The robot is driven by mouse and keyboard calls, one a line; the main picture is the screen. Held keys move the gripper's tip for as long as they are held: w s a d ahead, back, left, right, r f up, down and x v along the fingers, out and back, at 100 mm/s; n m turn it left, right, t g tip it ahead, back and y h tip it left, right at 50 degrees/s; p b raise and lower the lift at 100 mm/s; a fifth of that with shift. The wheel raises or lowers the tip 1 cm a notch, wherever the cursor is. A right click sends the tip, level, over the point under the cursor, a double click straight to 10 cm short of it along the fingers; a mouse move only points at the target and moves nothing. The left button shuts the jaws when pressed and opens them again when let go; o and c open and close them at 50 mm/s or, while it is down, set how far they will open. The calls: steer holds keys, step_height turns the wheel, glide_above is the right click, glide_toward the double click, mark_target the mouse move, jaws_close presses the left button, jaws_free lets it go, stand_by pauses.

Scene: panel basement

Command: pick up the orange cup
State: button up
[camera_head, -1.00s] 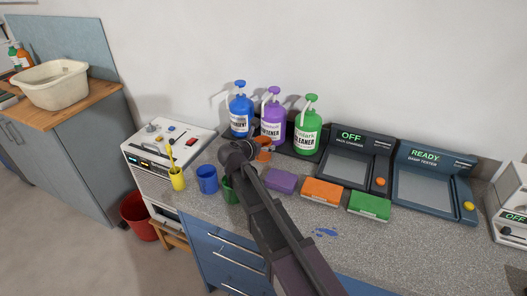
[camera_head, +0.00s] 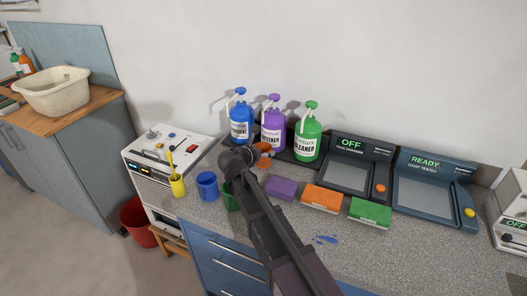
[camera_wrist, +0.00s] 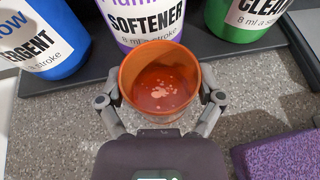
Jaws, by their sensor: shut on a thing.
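The orange cup (camera_wrist: 160,84) is in the middle of the wrist view, seen from above, with pale specks on its inside bottom. My gripper (camera_wrist: 160,100) is shut on it, with one finger at its left side and one at its right. In the head view the orange cup (camera_head: 264,148) shows only in part, beside the end of my arm, in front of the purple softener bottle. The frames do not clearly show whether its base touches the counter.
Blue (camera_head: 240,118), purple (camera_head: 272,125) and green (camera_head: 307,134) pump bottles stand on a dark tray just behind. A blue cup (camera_head: 207,186), a partly hidden green cup (camera_head: 231,198) and a purple sponge (camera_head: 281,189) are close by. Blue spots (camera_head: 326,239) mark the counter.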

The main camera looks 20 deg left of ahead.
steer(key=shift+r, duration=0.25)
steer(key=shift+r+p, duration=4.4)
steer(key=shift+p, duration=0.2)
steer(key=shift+r, duration=0.25)
stand_by(0.4)
steer(key=s+d+f+b, duration=0.2)
steer(key=s, duration=0.6)
steer(key=s+d+f+n+y+b, duration=0.1)
steer(key=s+d+f+b, duration=0.1)
steer(key=s, duration=0.5)
steer(key=shift+s+d+f, duration=0.3)
steer(key=shift+s+d, duration=0.1)
steer(key=shift+d, duration=0.05)
steer(key=shift+w, duration=0.1)
